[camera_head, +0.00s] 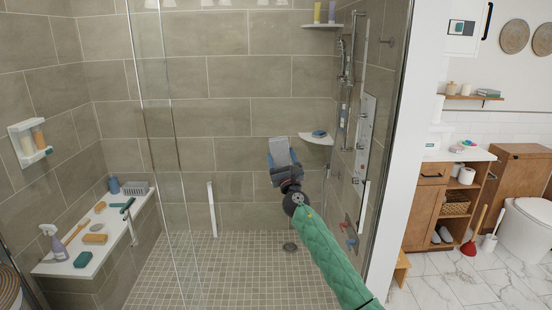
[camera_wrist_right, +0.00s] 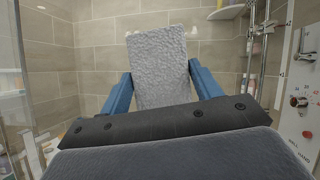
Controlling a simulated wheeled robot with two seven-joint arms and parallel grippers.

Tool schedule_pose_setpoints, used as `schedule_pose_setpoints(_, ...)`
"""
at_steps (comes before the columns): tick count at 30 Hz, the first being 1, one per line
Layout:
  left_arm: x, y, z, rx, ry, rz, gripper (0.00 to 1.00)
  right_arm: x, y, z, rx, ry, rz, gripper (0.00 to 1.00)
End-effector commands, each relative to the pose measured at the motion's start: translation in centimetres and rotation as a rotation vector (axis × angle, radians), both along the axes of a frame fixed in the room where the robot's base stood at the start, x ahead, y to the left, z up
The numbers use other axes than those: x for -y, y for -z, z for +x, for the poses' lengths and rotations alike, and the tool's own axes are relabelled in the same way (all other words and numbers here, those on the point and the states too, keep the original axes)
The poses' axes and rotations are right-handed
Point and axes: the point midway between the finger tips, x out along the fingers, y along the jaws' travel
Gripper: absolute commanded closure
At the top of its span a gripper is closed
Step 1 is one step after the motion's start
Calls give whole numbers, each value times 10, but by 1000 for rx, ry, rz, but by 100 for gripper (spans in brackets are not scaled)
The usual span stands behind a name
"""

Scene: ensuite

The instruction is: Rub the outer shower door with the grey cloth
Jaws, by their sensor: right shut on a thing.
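The grey cloth (camera_head: 281,151) is held upright in my right gripper (camera_head: 283,160), between its blue fingers. In the right wrist view the cloth (camera_wrist_right: 161,66) looks light grey and bumpy, and it stands between the fingers of the right gripper (camera_wrist_right: 163,85). The glass shower door (camera_head: 180,170) shows in the head view as a clear pane with a white upright handle (camera_head: 212,209). My right arm comes in from the lower right, and the gripper is in front of the shower's tiled back wall. I cannot tell whether the cloth touches glass. My left gripper is not in view.
A white-topped bench (camera_head: 72,262) at the left holds a spray bottle (camera_head: 54,241), brushes and sponges. A shower panel (camera_head: 364,135) is on the right. Beyond the white wall edge stand a wooden cabinet (camera_head: 426,208), a red plunger (camera_head: 472,244) and a toilet (camera_head: 525,226).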

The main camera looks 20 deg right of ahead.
Motion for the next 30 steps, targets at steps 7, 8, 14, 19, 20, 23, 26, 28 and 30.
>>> schedule_pose_setpoints(7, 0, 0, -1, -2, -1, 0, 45, 7, 0, -2, 1, -1, 1, 59)
schedule_pose_setpoints(8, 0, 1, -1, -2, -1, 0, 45, 8, 0, -2, 1, -1, 1, 59)
schedule_pose_setpoints(14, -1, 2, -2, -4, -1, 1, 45, 21, 0, -5, 1, 0, 0, 59)
schedule_pose_setpoints(19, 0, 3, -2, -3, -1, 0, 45, 34, -1, -7, 1, 0, 0, 59)
schedule_pose_setpoints(20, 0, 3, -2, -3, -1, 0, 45, 36, -1, -8, 1, 0, 0, 59)
schedule_pose_setpoints(23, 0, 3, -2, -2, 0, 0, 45, 40, -1, -8, 1, 0, 1, 59)
schedule_pose_setpoints(26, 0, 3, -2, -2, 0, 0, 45, 41, -1, -9, 1, 0, 1, 59)
schedule_pose_setpoints(28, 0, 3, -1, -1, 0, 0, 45, 44, -1, -10, 1, 1, 0, 59)
schedule_pose_setpoints(30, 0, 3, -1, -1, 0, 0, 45, 48, 0, -11, 1, 2, 1, 59)
